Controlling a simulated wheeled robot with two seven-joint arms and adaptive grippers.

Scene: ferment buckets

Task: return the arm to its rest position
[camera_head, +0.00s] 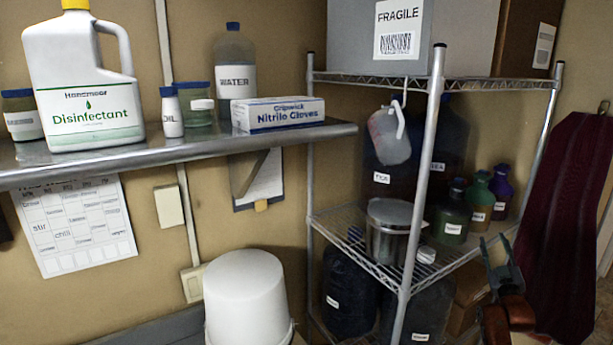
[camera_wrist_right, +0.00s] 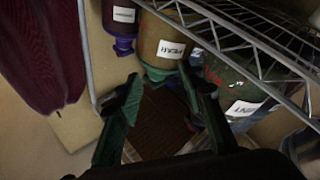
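My right gripper (camera_head: 498,245) is at the lower right in the head view, in front of the right side of the wire shelf rack (camera_head: 429,165). In the right wrist view my gripper (camera_wrist_right: 164,86) has its two green-black fingers spread apart, with nothing held between them. A brown patterned surface (camera_wrist_right: 160,122) shows past the fingers, apart from them. The bottles with white labels appear upside down in that view, just beyond the fingertips. My left gripper is in neither view.
Green (camera_head: 450,222) and purple (camera_head: 501,190) bottles stand on the rack's middle shelf beside a steel pot (camera_head: 390,228). A dark red cloth (camera_head: 562,220) hangs right of my right gripper. A white bucket (camera_head: 245,295) stands lower left, below a metal wall shelf (camera_head: 180,152).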

